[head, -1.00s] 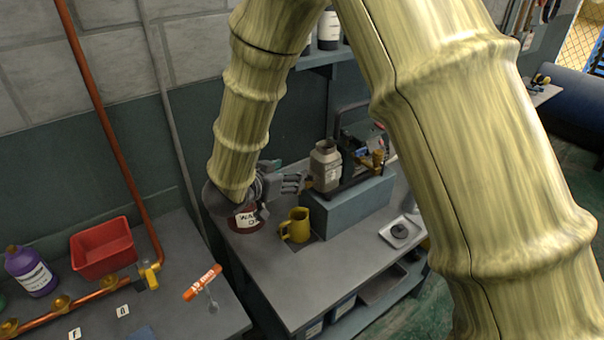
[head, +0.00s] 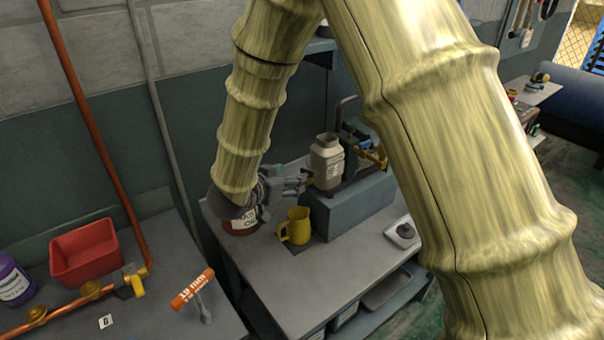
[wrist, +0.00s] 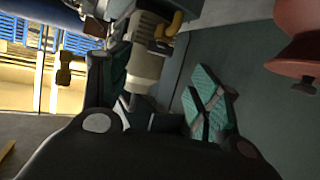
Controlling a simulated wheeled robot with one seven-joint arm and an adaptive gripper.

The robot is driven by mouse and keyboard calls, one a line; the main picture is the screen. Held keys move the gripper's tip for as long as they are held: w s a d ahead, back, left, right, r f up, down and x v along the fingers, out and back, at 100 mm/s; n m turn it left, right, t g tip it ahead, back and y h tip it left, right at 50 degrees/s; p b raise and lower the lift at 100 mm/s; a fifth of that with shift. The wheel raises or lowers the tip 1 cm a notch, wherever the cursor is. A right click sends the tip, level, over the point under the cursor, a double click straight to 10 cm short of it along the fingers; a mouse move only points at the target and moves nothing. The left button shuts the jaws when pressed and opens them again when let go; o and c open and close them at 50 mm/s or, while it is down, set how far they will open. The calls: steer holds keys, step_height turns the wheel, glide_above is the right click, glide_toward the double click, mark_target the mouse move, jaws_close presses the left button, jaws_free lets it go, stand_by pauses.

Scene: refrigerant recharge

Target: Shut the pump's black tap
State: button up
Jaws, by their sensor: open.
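The pump (head: 362,150) stands on a blue-grey block (head: 350,212) on the workbench, with a beige-grey canister (head: 327,163) at its near left side. My gripper (head: 302,184) is just left of the canister in the head view, pointing right towards it. In the wrist view my open gripper (wrist: 160,90) has its teal-padded fingers spread wide. A pale cylindrical body (wrist: 148,50) and a yellow-orange part (wrist: 172,25) show beyond and between the fingers. Nothing is held. I cannot make out the black tap for certain; the canister and fingers may hide it.
A yellow jug (head: 295,228) stands in front of the block. A red can (head: 243,225) with a white label is under my wrist.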

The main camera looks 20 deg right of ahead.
steer(key=p+x, duration=0.2)
steer(key=x, duration=0.6)
steer(key=shift+w+d+f, duration=0.2)
steer(key=shift+d+f, duration=0.05)
steer(key=c, duration=1)
